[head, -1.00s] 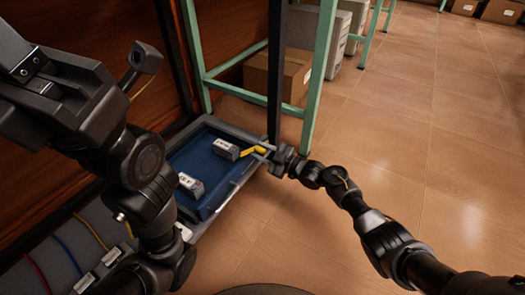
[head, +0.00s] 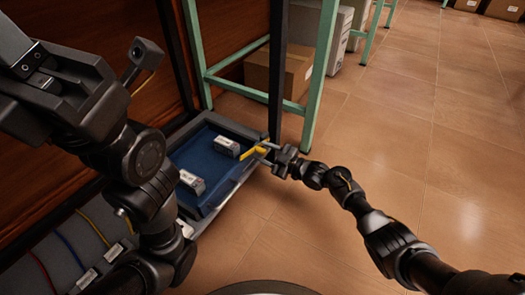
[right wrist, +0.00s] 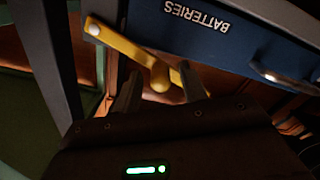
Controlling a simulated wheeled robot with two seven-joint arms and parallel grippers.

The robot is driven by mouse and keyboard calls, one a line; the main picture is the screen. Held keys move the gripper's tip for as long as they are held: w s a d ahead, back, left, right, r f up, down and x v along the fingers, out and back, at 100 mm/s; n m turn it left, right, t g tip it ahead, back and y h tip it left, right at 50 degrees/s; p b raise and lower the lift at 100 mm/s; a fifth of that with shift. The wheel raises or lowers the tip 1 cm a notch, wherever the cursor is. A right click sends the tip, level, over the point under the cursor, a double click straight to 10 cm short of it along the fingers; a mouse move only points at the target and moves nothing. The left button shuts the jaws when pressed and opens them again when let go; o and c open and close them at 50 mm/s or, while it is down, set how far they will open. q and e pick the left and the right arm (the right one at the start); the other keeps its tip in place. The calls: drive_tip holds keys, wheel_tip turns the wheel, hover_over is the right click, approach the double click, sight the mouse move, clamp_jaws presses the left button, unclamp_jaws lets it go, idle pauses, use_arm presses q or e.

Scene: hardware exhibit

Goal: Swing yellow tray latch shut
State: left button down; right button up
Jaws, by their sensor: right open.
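The yellow latch (head: 254,151) is at the right front corner of the blue tray (head: 213,193), low near the floor. In the right wrist view the latch (right wrist: 130,50) is a slanting bar with a pale pivot at its upper left and a round yellow knob (right wrist: 160,78) lower right. The tray's blue front (right wrist: 222,32) reads BATTERIES, upside down in that view. My right gripper (head: 266,153) is open, its fingers (right wrist: 158,88) on either side of the knob. I cannot tell whether they touch it. My left arm fills the left side; its fingers are out of view.
Two small grey boxes (head: 225,146) (head: 191,182) lie in the tray. A metal handle (right wrist: 285,75) is on its front. A dark post and green frame leg (head: 318,80) stand behind my right gripper. Colored cables (head: 70,252) lie lower left. Tiled floor at right is clear.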

drive_tip(key=p+v, duration=0.4)
drive_tip(key=v, duration=0.5)
drive_tip(key=shift+s+d, duration=0.25)
drive_tip(key=shift+d, duration=0.05)
